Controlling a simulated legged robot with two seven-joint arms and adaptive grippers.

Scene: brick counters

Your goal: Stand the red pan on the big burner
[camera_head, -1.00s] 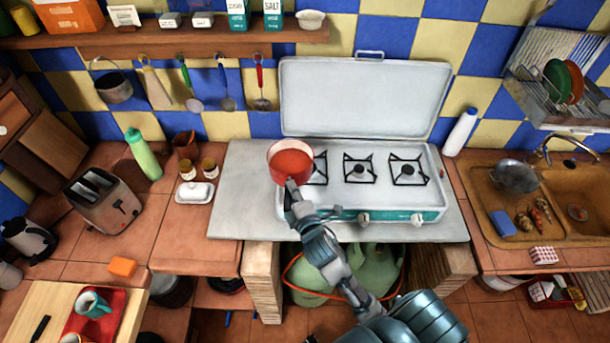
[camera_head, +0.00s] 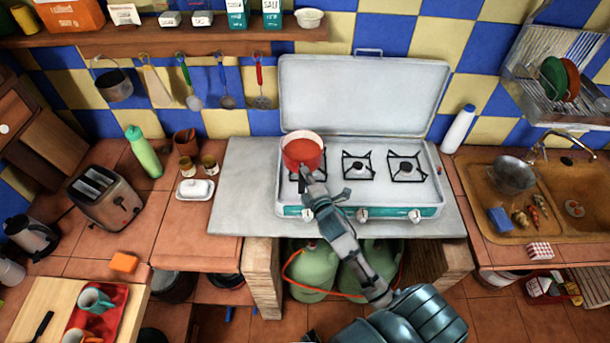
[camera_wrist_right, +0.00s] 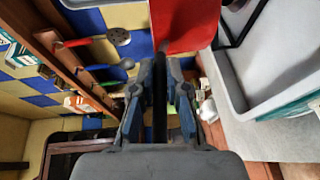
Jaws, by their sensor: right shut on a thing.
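The red pan (camera_head: 303,152) is over the left burner of the white stove (camera_head: 431,195) and covers most of that burner. Its dark handle points toward me. My right gripper (camera_head: 308,186) is shut on the handle. In the right wrist view the dark handle (camera_wrist_right: 160,110) runs between the fingers (camera_wrist_right: 160,75), with the red pan (camera_wrist_right: 185,22) beyond them. The pan looks level; I cannot tell whether its base touches the burner. The middle burner (camera_head: 359,167) and right burner (camera_head: 405,168) are bare. My left gripper is not in view.
The stove's raised lid (camera_head: 362,95) stands behind the burners. A white bottle (camera_head: 458,129) stands right of the stove, before the sink (camera_head: 577,222). Grey counter (camera_head: 245,185) left of the stove is clear. Utensils hang under the shelf (camera_head: 200,38).

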